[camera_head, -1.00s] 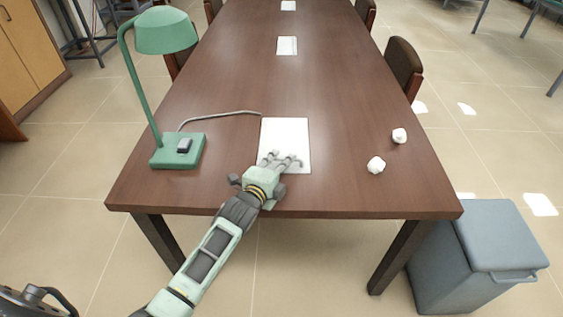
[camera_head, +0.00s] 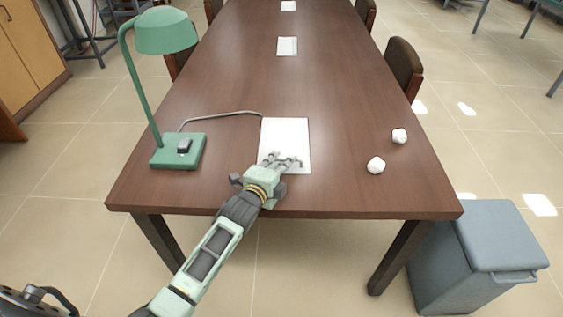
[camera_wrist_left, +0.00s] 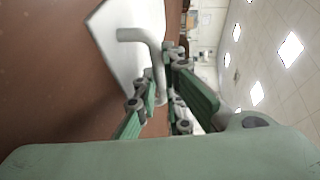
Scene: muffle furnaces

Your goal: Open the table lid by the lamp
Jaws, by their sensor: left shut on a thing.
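The table lid (camera_head: 284,138) is a white rectangular plate set in the near part of the brown table (camera_head: 350,140), to the right of the green lamp (camera_head: 178,150). It looks flat with the tabletop. In the left wrist view the white lid (camera_wrist_left: 112,45) carries a grey bar handle (camera_wrist_left: 146,42). My left gripper (camera_head: 281,162) is over the lid's near end, shut on the handle. Its fingers (camera_wrist_left: 158,98) hide part of the handle. My right gripper is in neither view.
Two white crumpled lumps (camera_head: 376,165) (camera_head: 399,136) lie on the table's right side. A grey bin (camera_head: 480,255) stands on the floor at the near right corner. A lamp cord (camera_head: 220,114) runs toward the lid. Similar white plates (camera_head: 287,46) lie farther along the table.

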